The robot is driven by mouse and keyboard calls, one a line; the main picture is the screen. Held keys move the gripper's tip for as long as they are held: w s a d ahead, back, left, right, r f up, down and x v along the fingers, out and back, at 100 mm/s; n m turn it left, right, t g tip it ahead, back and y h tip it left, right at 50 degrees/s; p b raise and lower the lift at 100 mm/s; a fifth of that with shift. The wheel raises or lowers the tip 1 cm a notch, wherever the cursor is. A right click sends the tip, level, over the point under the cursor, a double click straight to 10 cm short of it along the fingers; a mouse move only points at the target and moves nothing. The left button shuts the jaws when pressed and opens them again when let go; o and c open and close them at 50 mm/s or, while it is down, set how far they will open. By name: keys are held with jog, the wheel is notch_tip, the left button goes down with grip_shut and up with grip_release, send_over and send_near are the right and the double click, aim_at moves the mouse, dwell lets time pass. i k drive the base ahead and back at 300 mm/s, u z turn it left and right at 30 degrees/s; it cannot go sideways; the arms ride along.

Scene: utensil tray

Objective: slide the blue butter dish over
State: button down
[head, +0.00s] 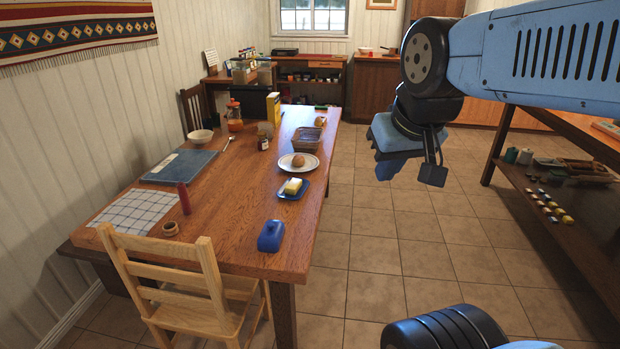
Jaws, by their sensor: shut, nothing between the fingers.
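The blue butter dish (284,195) is a small shallow tray on the right side of the wooden table, near its right edge. A pale yellow block of butter (292,187) sits uncovered on it. A rounded blue cover (271,237) with a knob-like end stands apart from it, closer to the near right corner. My gripper (411,174) hangs in the air to the right of the table, over the tiled floor. It is shut and empty, well away from the dish.
A white plate (285,166) with a round brown item lies just behind the dish; a woven basket (307,139) stands beyond. A red cylinder (184,198), checked cloth (131,211) and small brown bowl (170,228) are to the left. A wooden chair (172,282) stands in front. The table's middle is clear.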

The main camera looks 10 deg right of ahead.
aim_at(293, 188)
jog(key=i, duration=1)
